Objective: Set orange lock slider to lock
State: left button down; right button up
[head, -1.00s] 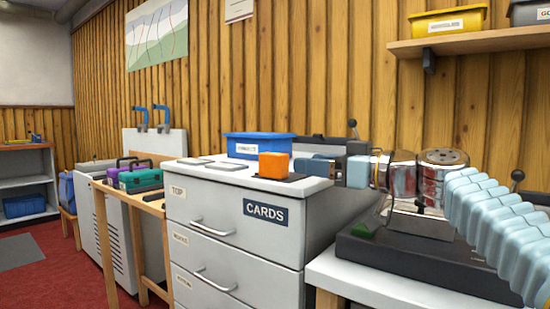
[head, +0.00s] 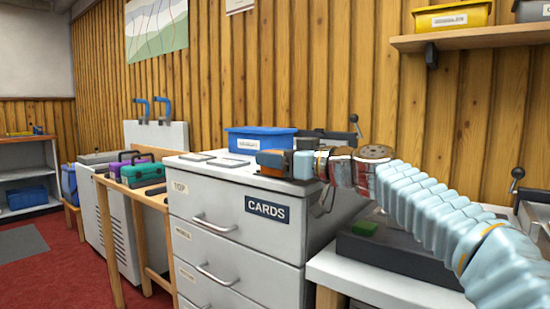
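The orange lock slider (head: 265,171) is a block on a dark base on top of the grey drawer cabinet (head: 212,177), at the cabinet's right end. My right gripper (head: 281,158) reaches in from the right and its fingers are at the slider. A dark finger covers much of the block, so only parts of the orange show. I cannot tell whether the fingers are closed on it. Any lock marking near the slider is hidden or too small to read. My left gripper is not in view.
A blue bin (head: 258,140) stands behind the slider. Flat grey pieces (head: 227,162) lie on the cabinet to the left. A dark machine base with a green patch (head: 364,229) sits on the bench at right. A wall shelf (head: 480,37) holds bins.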

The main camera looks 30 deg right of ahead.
grip_shut()
jog(key=shift+w+d, duration=0.35)
jog(key=shift+d, duration=0.5)
jog(key=shift+w+d, duration=0.35)
jog(key=shift+d, duration=0.45)
jog(key=shift+w+d+r, duration=0.1)
jog(key=shift+d, duration=0.3)
jog(key=shift+o, duration=2)
grip_release()
jog(key=b+v, duration=0.3)
jog(key=v, duration=1)
jog(key=shift+s+d, duration=0.2)
jog(key=shift+s, duration=0.15)
